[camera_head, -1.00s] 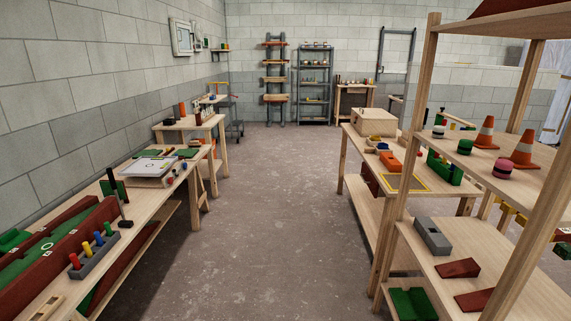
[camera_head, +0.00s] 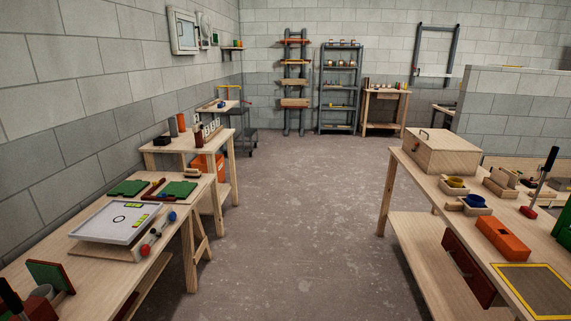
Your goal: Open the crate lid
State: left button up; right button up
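A light wooden crate (camera_head: 443,153) stands on the far end of the workbench on the right. Its flat lid (camera_head: 445,140) looks shut, and a small dark handle (camera_head: 424,135) shows near its left side. Neither of my grippers is in the head view.
The crate's workbench (camera_head: 424,181) also holds yellow and blue cups in wooden holders, an orange block (camera_head: 502,238) and a yellow-edged dark panel (camera_head: 537,290). Another bench (camera_head: 160,269) lines the left wall. The concrete floor (camera_head: 297,221) between them is clear. Shelves (camera_head: 340,88) stand at the back.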

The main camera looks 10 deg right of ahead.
aim_at(437, 139)
jog(key=z, duration=0.2)
jog(key=i, duration=2.25)
jog(key=z, duration=1.4)
jog(key=i, duration=1.65)
jog(key=z, duration=1.05)
